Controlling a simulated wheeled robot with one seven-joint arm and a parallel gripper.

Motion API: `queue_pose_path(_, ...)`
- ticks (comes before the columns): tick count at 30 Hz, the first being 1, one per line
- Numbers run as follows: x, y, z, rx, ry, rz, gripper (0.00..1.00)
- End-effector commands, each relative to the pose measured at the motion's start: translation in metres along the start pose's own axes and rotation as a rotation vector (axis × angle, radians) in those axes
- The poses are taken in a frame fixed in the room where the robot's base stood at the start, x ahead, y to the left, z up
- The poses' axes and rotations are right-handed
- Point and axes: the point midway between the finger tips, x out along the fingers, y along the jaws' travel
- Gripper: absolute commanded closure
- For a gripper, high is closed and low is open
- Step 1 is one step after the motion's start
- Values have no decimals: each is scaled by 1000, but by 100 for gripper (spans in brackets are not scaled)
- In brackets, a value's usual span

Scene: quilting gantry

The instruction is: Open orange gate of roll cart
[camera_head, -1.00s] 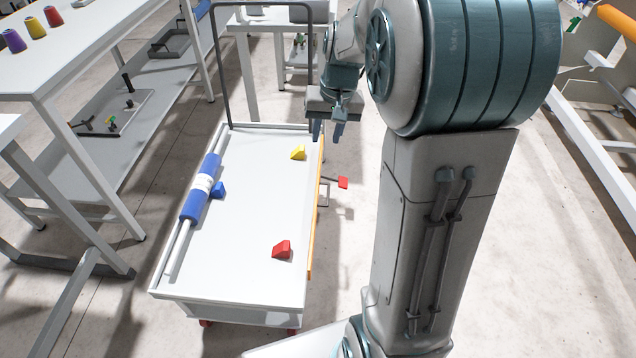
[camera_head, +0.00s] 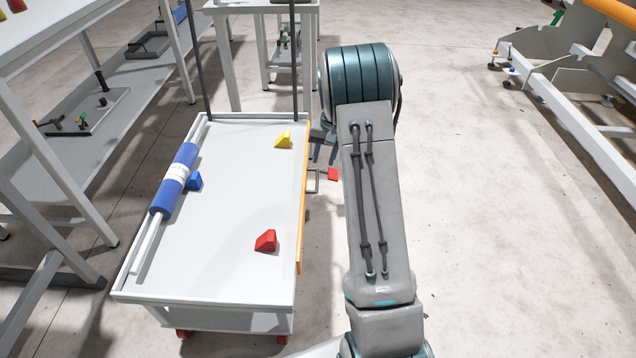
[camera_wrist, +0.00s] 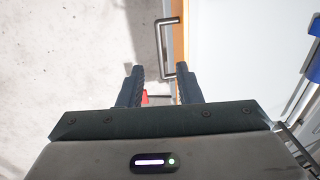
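The roll cart (camera_head: 215,279) has a white top, with the orange gate (camera_head: 302,225) upright along its right edge. A grey U-shaped handle (camera_head: 313,186) stands out from the gate's outer side. A red tab (camera_head: 333,174) shows just right of the handle. My gripper (camera_head: 323,153) is beside the cart's right edge, partly hidden behind my arm. In the wrist view my gripper (camera_wrist: 160,68) is open, its fingers apart and empty. The handle (camera_wrist: 168,48) lies ahead, its near end showing between the fingertips; contact cannot be told. The red tab (camera_wrist: 145,97) shows between the fingers.
A blue roll (camera_head: 174,180) on a bar lies along the cart's left side. Blue (camera_head: 195,181), yellow (camera_head: 284,140) and red (camera_head: 266,240) wedges sit on top. White benches stand left and behind. A gantry frame (camera_head: 570,125) is at right; floor between is clear.

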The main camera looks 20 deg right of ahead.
Motion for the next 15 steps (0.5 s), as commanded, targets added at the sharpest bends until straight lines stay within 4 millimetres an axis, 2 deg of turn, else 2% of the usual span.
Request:
queue_pose_path(1, 17, 1, 1, 0, -5, 0, 68)
queue_pose_path(6, 53, 1, 1, 0, -3, 1, 68)
queue_pose_path(12, 83, 0, 1, 0, -2, 0, 68)
queue_pose_path(15, 90, 0, 1, 0, -1, 0, 68)
